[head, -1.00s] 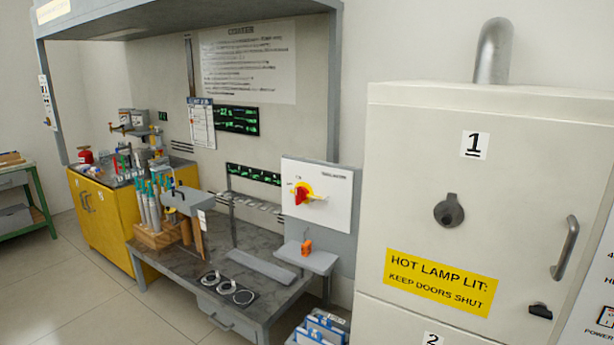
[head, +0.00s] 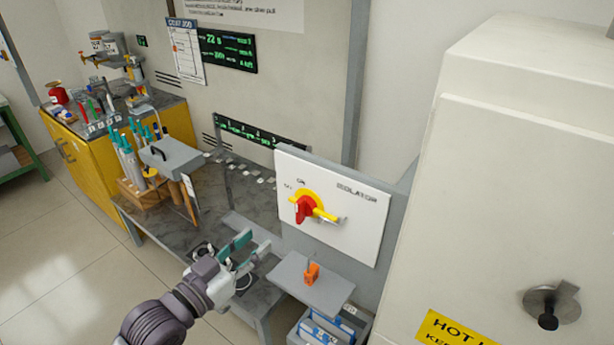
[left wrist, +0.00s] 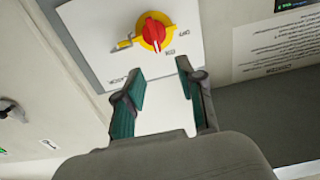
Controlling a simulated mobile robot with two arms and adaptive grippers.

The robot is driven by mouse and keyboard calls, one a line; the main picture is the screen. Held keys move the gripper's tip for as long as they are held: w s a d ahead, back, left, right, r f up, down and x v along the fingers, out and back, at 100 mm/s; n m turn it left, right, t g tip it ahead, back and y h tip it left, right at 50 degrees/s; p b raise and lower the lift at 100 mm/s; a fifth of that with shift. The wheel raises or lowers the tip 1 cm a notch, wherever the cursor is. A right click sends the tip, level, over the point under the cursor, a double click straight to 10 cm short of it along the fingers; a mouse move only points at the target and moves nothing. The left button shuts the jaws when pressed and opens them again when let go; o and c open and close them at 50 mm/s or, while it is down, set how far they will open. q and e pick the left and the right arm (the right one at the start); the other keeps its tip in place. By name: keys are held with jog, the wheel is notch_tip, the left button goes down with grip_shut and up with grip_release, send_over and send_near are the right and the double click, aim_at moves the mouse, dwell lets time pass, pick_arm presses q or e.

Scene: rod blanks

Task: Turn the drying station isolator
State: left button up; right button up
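The isolator is a red handle (head: 305,209) on a yellow plate, set on a white panel (head: 355,218) marked "ISOLATOR". In the left wrist view the red handle (left wrist: 153,32) sits ahead of the fingers, with a yellow tab sticking out to one side. My left gripper (head: 254,251) is open and empty, below and to the left of the isolator, over the bench. In the left wrist view its two teal-padded fingers (left wrist: 160,86) stand apart with a gap between them and the handle. My right gripper is not in view.
An orange padlock-like item (head: 311,272) stands on a small grey shelf (head: 335,291) below the panel. A white cabinet (head: 520,190) with a round latch stands at right. A tool holder (head: 135,185) and grey box (head: 173,158) stand on the bench at left.

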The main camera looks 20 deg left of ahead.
pick_arm(q)
jog(key=p, duration=0.2)
send_near(297, 205)
jog(key=w, duration=0.2)
jog(key=x, duration=0.3)
jog(key=p+x, duration=0.1)
jog(key=x, duration=0.2)
jog(key=shift+w+d+p, duration=0.25)
jog(key=shift+d+p, duration=0.05)
jog(key=shift+w+d, duration=0.15)
jog(key=shift+w, duration=0.15)
jog(key=shift+w+d+f, duration=0.1)
jog(key=shift+w, duration=0.2)
jog(key=shift+c, duration=0.3)
grip_shut()
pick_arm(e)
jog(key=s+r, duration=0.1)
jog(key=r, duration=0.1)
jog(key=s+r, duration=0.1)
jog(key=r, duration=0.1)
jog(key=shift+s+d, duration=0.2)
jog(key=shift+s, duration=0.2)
